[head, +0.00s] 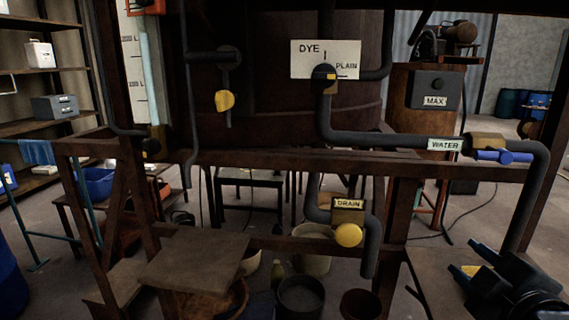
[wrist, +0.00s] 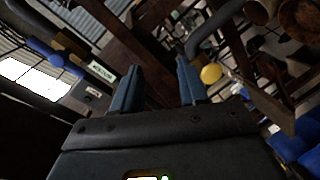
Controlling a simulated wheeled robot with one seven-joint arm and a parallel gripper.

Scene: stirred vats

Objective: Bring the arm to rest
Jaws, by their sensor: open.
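My gripper (head: 472,260) is at the lower right of the head view, in front of the pipework and below the blue water valve handle. In the wrist view my gripper (wrist: 158,88) has its two fingers apart, with nothing between them but the frame and pipes behind. It touches nothing that I can see. The blue valve handle (head: 503,157) sits on the pipe by the WATER label (head: 445,144). The yellow drain knob (head: 348,235) is to the left of my gripper, under the DRAIN label (head: 348,204); the knob also shows in the wrist view (wrist: 211,74).
A rusty steel frame (head: 400,215) and dark pipes (head: 370,138) stand close ahead. A yellow handle (head: 225,100) hangs left of the DYE / PLAIN sign (head: 310,58). A dark bucket (head: 300,297) stands on the floor below. Shelves (head: 40,70) are at the far left.

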